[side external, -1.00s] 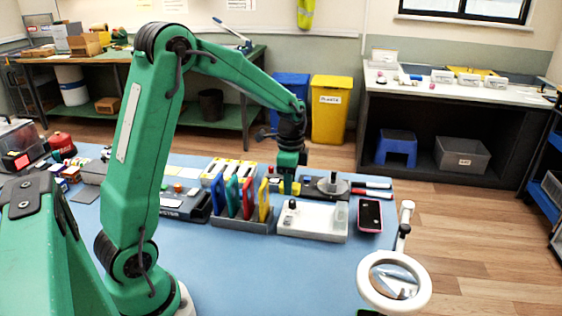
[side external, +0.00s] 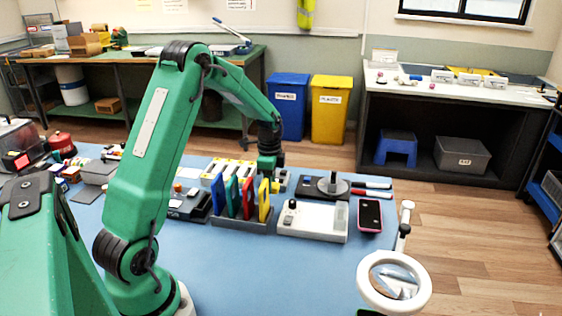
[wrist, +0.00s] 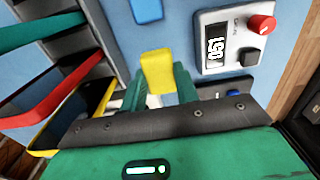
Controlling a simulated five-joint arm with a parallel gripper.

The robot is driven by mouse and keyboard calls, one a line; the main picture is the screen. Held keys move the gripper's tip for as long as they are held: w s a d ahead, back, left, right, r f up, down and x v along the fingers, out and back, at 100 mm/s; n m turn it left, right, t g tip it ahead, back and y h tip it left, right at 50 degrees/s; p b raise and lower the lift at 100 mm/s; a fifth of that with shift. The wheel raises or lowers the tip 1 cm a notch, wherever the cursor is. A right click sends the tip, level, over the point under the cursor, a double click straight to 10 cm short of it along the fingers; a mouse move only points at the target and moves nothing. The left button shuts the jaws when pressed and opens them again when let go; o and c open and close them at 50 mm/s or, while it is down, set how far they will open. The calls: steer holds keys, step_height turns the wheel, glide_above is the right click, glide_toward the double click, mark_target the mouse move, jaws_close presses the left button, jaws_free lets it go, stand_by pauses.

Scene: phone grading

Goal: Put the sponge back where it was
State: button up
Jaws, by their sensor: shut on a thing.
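A yellow block that looks like the sponge (wrist: 157,72) sits between my two fingers in the wrist view. My gripper (wrist: 158,88) is shut on it. In the side view my gripper (side external: 270,172) is low over the blue mat, behind the rack (side external: 243,221) with its blue, green, red and yellow upright pieces. The fingertips are partly hidden there, and I cannot tell the sponge from other yellow things near them. Blue mat shows around the sponge in the wrist view; I cannot tell whether the sponge touches it.
In the wrist view, a grey unit with a display and red knob (wrist: 235,38) stands close on the right, and a blue item (wrist: 147,9) lies ahead. In the side view, a white box (side external: 313,222) and pink-edged phone (side external: 370,216) stand to the right. The front mat is clear.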

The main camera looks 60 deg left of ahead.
steer(key=shift+f, duration=2.05)
steer(key=o, duration=1)
steer(key=shift+f, duration=0.1)
step_height(320, 180, up, 12)
steer(key=shift+r, duration=0.15)
